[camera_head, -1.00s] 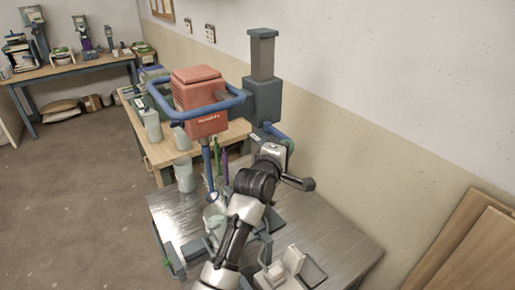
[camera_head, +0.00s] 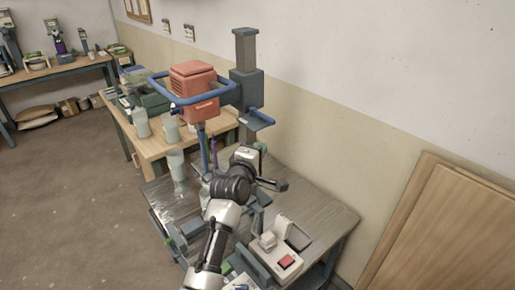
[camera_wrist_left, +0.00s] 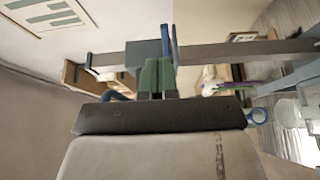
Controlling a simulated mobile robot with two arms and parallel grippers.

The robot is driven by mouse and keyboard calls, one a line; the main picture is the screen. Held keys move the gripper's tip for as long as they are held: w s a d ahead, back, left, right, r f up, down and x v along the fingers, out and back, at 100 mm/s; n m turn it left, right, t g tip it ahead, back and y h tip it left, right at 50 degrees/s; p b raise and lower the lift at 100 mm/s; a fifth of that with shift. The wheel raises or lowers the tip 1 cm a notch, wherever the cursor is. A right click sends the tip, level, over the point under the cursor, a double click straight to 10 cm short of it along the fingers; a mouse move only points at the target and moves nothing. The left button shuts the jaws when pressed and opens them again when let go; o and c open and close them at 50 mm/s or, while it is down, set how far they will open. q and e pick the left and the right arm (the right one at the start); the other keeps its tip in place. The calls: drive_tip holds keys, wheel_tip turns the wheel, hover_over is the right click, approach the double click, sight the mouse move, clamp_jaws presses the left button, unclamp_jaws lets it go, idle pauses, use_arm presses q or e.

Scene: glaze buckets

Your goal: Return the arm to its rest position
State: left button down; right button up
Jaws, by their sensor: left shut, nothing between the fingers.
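My left arm reaches up from the bottom of the head view over the metal-topped table (camera_head: 325,222). Its left gripper (camera_head: 262,147) is at the far end of the arm, close to the mixer's column and partly hidden by the wrist. In the left wrist view the green fingers of the left gripper (camera_wrist_left: 157,77) are together with nothing between them. My right gripper is not in view.
A red mixer head (camera_head: 193,82) with a blue guard bar stands beside the arm, on a grey column (camera_head: 246,90). A control box with a red button (camera_head: 287,262) sits on the table. Pale containers (camera_head: 176,165) stand left. Wooden boards (camera_head: 440,225) lean right.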

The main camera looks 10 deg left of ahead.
use_arm(q)
drive_tip(key=s+a+f+m+g+y, duration=0.1)
drive_tip(key=s+a+f+m+g, duration=0.25)
drive_tip(key=s+f, duration=0.5)
drive_tip(key=s+a+f+m+g+y, duration=0.1)
drive_tip(key=s+a+f+m+g, duration=0.2)
drive_tip(key=s+f+m, duration=0.35)
drive_tip(key=s+a+f+m+g+y, duration=0.1)
drive_tip(key=s+m+g, duration=0.15)
drive_tip(key=s, duration=0.65)
drive_tip(key=s+a+f+m+g, duration=0.2)
drive_tip(key=s+g, duration=0.1)
drive_tip(key=s, duration=0.7)
drive_tip(key=s+a+f+m+g+y, duration=0.1)
drive_tip(key=s+m+g, duration=0.15)
drive_tip(key=s, duration=0.65)
wheel_tip(320, 180, down, 32)
drive_tip(key=s+b, duration=0.1)
drive_tip(key=b, duration=0.3)
drive_tip(key=s+a+f+g+b, duration=0.2)
drive_tip(key=s+a+f+b, duration=0.1)
drive_tip(key=s+f, duration=1.3)
drive_tip(key=shift+f+m, duration=0.3)
drive_tip(key=shift+f, duration=0.45)
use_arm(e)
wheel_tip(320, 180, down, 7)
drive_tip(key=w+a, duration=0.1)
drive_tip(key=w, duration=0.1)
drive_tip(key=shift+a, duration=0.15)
